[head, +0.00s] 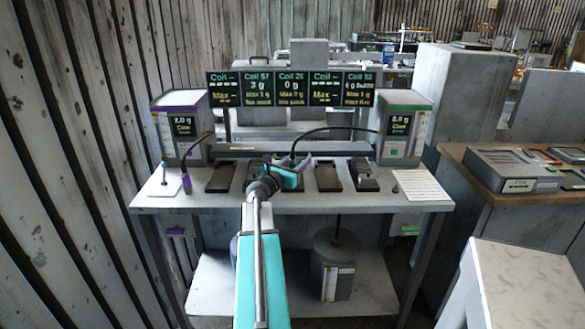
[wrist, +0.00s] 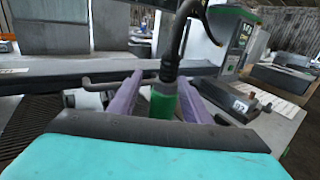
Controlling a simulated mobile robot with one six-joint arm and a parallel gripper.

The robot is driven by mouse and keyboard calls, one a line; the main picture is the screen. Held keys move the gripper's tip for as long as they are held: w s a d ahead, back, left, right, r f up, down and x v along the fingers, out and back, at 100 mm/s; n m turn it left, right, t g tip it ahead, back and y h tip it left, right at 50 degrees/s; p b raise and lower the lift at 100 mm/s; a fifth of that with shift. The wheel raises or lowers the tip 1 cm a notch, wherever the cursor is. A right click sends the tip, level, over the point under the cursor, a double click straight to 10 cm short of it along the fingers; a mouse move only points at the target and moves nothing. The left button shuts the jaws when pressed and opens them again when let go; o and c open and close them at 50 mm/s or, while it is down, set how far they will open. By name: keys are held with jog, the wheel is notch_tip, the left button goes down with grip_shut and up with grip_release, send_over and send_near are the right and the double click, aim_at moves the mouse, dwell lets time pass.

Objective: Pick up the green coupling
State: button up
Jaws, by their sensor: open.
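The green coupling (wrist: 163,106) hangs below a black connector on the end of a black cable. In the wrist view it stands upright between the two purple fingers of my gripper (wrist: 158,92), which are open on either side of it. Its lower end is hidden behind the dark edge of my gripper body. I cannot tell if either finger touches it. In the head view my gripper (head: 292,163) is above the middle of the bench, and the coupling is mostly hidden by it. The black cable (head: 330,128) runs from there to the green-topped unit (head: 404,125).
A purple coupling (head: 187,185) hangs from the purple-topped unit (head: 180,128) at left. Several dark fixtures, including one at right (head: 328,177), line the bench (head: 250,203). Display screens (head: 291,88) stand behind. A paper sheet (head: 422,186) lies at the bench's right.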

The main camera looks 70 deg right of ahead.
grip_shut()
jog(key=shift+r, duration=0.15)
jog(key=shift+r, duration=1.55)
jog(key=s+a+b, duration=0.2)
jog(key=s+a, duration=0.1)
jog(key=a, duration=0.7)
jog(key=shift+s+r+b, duration=0.4)
jog(key=shift+r, duration=0.05)
jog(key=shift+b, duration=0.35)
jog(key=b, duration=0.3)
jog(key=shift+s+a, duration=0.1)
jog(key=shift+a, duration=0.1)
jog(key=a+b, duration=0.1)
jog(key=b, duration=0.8)
jog(key=shift+s+a, duration=0.3)
jog(key=shift+a, duration=0.1)
